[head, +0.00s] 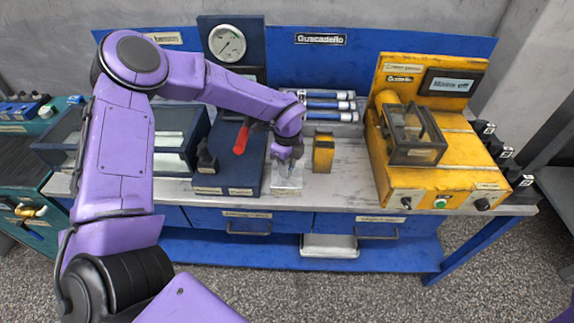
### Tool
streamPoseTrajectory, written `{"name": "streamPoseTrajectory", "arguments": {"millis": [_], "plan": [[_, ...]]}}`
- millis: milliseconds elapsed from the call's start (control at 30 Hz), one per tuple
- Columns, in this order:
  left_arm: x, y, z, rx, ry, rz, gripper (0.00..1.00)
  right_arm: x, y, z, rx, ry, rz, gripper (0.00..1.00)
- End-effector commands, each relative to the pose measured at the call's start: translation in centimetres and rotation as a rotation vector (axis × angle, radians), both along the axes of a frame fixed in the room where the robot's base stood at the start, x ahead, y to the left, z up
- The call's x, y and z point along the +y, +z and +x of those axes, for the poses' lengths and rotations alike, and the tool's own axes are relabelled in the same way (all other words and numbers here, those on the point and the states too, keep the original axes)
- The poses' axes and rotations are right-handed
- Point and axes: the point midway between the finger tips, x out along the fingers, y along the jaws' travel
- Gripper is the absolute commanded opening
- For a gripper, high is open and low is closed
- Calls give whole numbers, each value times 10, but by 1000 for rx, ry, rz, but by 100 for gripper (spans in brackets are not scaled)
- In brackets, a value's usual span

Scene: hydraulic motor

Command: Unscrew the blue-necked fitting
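My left gripper (287,166) reaches down from the purple arm to a small pale metal block (288,184) at the front of the workbench. Its fingertips are at or just above the top of the block. The fingers are small and dark here, and I cannot tell whether they are open or shut on something. I cannot make out the blue-necked fitting; the gripper may be covering it. My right gripper is not in view.
A dark blue unit with a red lever (241,137) stands left of the block. A yellow block (323,154) stands close on the right. A large yellow machine (455,150) fills the right side. Blue-and-white cylinders (328,104) lie behind. A pressure gauge (227,43) stands at the back.

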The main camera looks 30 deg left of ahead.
Motion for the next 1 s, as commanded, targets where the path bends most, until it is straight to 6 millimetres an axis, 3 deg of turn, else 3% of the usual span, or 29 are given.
{"name": "streamPoseTrajectory", "arguments": {"millis": [167,800,1000], "plan": [[0,-2,0,2,18,0,3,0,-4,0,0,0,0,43],[0,-3,-1,2,443,-1,3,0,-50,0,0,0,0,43],[0,0,-1,3,503,0,3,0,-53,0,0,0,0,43]]}}
